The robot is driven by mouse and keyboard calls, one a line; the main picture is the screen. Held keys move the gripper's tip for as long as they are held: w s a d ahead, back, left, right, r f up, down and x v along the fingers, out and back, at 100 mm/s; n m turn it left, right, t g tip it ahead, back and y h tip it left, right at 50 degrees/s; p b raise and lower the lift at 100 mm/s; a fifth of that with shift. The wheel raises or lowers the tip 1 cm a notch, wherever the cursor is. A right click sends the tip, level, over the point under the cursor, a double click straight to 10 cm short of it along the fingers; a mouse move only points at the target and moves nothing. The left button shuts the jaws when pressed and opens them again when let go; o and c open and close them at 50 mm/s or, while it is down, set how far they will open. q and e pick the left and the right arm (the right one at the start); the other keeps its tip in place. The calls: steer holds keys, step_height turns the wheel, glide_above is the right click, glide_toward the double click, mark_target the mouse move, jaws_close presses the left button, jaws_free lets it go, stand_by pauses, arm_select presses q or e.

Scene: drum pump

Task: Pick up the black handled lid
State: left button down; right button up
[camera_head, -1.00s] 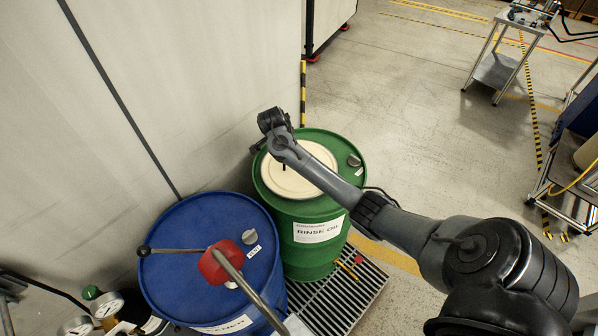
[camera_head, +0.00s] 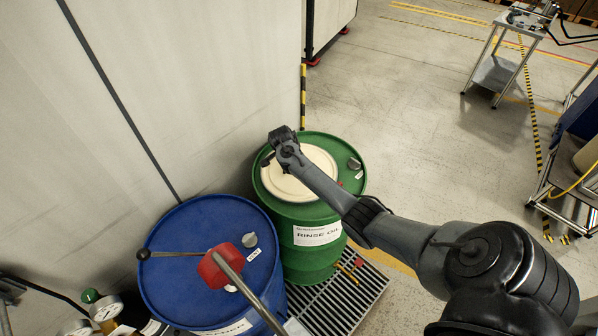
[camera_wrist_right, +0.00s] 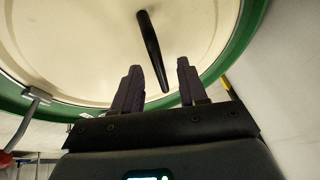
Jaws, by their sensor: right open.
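The cream lid (camera_head: 283,186) lies on top of the green drum (camera_head: 308,262). In the right wrist view the cream lid (camera_wrist_right: 85,45) fills most of the upper part. Its black bar handle (camera_wrist_right: 151,48) runs slantwise, its near end between my fingers. My right gripper (camera_wrist_right: 159,66) is open, with one finger on each side of that end and a gap on both sides. In the head view my right wrist is over the back left of the lid; the handle is hidden behind my arm there. My left gripper is not in view.
The blue drum (camera_head: 180,270) stands close beside the green one, with a red-headed pump (camera_head: 220,266) and lever on top. A wall (camera_head: 190,90) rises close behind both drums. A metal clamp (camera_wrist_right: 36,98) sits at the rim.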

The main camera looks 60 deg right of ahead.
jaws_close()
stand_by(1.4)
